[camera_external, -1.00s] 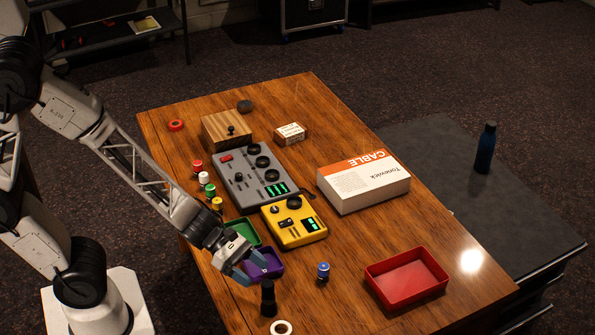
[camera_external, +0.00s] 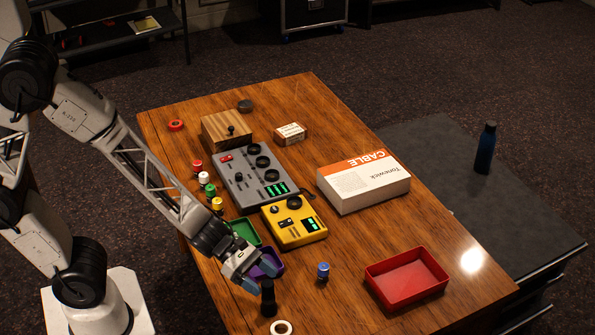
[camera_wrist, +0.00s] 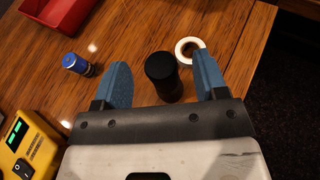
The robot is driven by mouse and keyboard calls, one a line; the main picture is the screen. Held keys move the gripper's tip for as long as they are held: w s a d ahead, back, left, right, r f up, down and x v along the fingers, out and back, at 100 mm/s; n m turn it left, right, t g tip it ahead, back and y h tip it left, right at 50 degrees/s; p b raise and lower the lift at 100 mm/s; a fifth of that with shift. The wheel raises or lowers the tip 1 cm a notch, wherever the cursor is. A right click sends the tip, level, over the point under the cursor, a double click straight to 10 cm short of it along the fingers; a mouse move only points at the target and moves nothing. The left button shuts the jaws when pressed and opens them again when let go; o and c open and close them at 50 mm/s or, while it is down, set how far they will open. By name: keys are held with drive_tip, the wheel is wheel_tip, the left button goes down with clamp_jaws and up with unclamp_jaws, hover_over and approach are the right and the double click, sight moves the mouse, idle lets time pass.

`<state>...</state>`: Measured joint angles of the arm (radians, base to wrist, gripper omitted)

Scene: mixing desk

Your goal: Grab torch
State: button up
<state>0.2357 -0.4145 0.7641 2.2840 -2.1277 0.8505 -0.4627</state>
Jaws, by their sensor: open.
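The torch looks to be the black cylinder (camera_external: 268,299) standing upright near the front edge of the table. In the wrist view the black cylinder (camera_wrist: 163,76) shows between my two blue fingertips, a little nearer the right finger. My gripper (camera_external: 262,281) is open and empty, just behind and above the cylinder in the external view. In the wrist view my gripper (camera_wrist: 162,78) has its fingers spread apart on both sides of the cylinder. I cannot tell whether the fingers are level with it.
A white tape ring (camera_external: 281,327) lies close to the cylinder. Purple (camera_external: 275,268) and green (camera_external: 251,236) trays lie behind my gripper. A yellow device (camera_external: 283,237) is beyond them.

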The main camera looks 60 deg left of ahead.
sight(269, 293)
drive_tip(key=shift+x, duration=2)
drive_tip(key=shift+c, duration=0.3)
clamp_jaws()
